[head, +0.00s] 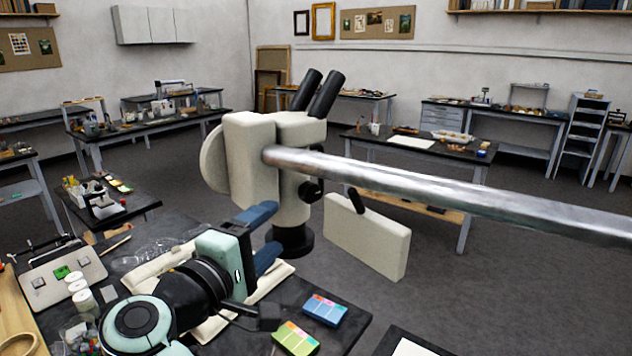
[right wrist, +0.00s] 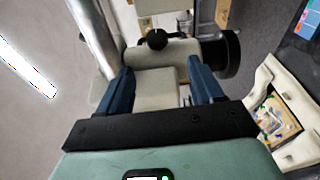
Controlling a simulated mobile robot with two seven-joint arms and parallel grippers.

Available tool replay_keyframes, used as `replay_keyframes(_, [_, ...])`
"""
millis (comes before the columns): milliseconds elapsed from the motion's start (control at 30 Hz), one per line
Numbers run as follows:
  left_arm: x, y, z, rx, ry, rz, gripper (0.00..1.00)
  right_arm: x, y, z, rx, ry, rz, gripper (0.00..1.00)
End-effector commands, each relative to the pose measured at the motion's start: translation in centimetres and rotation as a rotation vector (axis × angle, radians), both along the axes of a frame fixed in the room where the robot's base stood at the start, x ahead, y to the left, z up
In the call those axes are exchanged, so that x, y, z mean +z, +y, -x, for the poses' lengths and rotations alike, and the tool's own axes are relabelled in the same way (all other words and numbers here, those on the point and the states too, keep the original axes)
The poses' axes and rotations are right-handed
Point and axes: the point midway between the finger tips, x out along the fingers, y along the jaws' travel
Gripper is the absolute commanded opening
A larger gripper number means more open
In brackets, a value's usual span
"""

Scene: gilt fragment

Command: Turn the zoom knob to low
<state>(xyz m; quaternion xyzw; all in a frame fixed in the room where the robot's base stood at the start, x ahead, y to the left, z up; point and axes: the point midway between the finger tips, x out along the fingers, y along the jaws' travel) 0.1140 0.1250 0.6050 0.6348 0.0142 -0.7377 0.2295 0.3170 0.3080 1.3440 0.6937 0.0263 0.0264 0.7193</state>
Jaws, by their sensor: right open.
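A beige microscope with two black eyepieces (head: 318,92) hangs on a long metal bar in the middle of the head view. A small black knob (head: 311,190) sits on its side; a dark knob also shows in the right wrist view (right wrist: 157,38), above the space between my fingertips. I cannot tell whether it is the same one or read its setting. My right gripper (head: 277,230) is open with blue fingers around part of the beige body, also seen in the right wrist view (right wrist: 160,70). Contact cannot be told. My left gripper is not in view.
The metal bar (head: 450,190) runs right from the microscope. A beige panel (head: 366,238) with a black knob hangs beside it. The black objective (head: 290,241) points down. Below are a cream padded tray (head: 268,280) and colored tab packs (head: 324,309) on the dark bench.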

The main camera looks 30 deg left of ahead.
Motion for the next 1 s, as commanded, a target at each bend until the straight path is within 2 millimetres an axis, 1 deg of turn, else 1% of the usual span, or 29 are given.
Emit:
replay_keyframes(67, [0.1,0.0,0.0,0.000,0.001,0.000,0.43,0.4,0.1,0.4,0.004,0.005,-0.030,0.66])
replay_keyframes(167, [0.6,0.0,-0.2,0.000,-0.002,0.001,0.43,0.5,0.1,-0.2,0.003,0.008,-0.039,0.66])
replay_keyframes(267, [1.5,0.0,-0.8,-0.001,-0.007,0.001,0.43,0.7,0.1,-1.7,0.001,0.006,-0.038,0.66])
replay_keyframes(367, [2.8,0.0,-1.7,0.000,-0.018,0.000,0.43,0.8,0.3,-3.8,0.001,0.005,-0.035,0.66])
replay_keyframes(500, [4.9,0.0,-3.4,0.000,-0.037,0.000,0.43,1.0,0.6,-7.0,0.001,0.002,-0.034,0.66])
replay_keyframes(700, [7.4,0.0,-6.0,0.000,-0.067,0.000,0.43,1.0,0.8,-10.8,0.002,0.001,-0.034,0.66])
replay_keyframes(900, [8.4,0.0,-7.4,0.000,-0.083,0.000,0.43,0.6,1.0,-12.5,0.003,0.003,-0.035,0.66])
replay_keyframes(1000, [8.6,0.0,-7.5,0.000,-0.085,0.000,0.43,0.5,1.0,-12.8,0.004,0.005,-0.036,0.66])
